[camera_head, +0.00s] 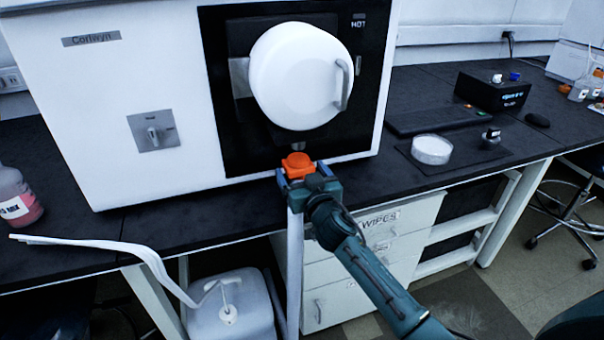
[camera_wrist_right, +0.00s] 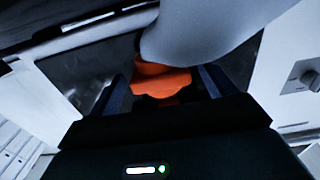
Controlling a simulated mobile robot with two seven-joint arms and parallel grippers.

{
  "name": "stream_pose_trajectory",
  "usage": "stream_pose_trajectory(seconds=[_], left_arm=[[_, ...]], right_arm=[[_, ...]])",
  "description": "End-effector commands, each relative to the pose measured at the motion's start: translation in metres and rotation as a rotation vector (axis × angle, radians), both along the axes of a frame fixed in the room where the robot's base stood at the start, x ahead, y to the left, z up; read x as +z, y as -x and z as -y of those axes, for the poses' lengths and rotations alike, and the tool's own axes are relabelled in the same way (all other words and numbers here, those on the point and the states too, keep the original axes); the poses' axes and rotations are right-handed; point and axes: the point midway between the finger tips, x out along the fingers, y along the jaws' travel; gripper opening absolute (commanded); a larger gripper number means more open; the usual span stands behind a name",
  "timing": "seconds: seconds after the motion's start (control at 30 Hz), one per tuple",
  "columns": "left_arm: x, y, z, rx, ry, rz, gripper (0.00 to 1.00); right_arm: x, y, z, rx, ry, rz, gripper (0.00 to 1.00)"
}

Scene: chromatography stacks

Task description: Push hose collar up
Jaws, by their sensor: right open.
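The orange collar (camera_head: 298,163) sits just below a small grey port (camera_head: 297,146) under the round white door (camera_head: 300,76) of the big white instrument. My right gripper (camera_head: 297,175) is at the collar, with its arm coming from the lower right. In the right wrist view the orange collar (camera_wrist_right: 160,82) lies between the two dark fingers of the open right gripper (camera_wrist_right: 162,88), with space visible beside it. A pale rounded surface hides part of the collar's top there. A white hose-like strip (camera_head: 295,260) runs down below the gripper. My left gripper is not in view.
A white hose (camera_head: 150,258) lies over the bench edge at left, near a white carboy (camera_head: 228,305) below. A bottle of pink liquid (camera_head: 17,197) stands at far left. A keyboard (camera_head: 433,119), white dish (camera_head: 431,149) and black box (camera_head: 493,92) are on the right bench.

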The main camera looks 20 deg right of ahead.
Motion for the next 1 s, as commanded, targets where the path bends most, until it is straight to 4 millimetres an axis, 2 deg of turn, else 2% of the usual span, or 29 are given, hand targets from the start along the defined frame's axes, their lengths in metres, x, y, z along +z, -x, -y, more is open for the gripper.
stream_pose_trajectory(seconds=[0.3,1.0], left_arm=[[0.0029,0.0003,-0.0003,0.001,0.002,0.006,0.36],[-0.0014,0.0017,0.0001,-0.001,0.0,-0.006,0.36]], right_arm=[[0.0003,-0.0018,-0.0004,0.001,0.0,0.001,0.82],[0.0001,-0.0015,-0.0003,0.001,0.001,0.0,0.25]])
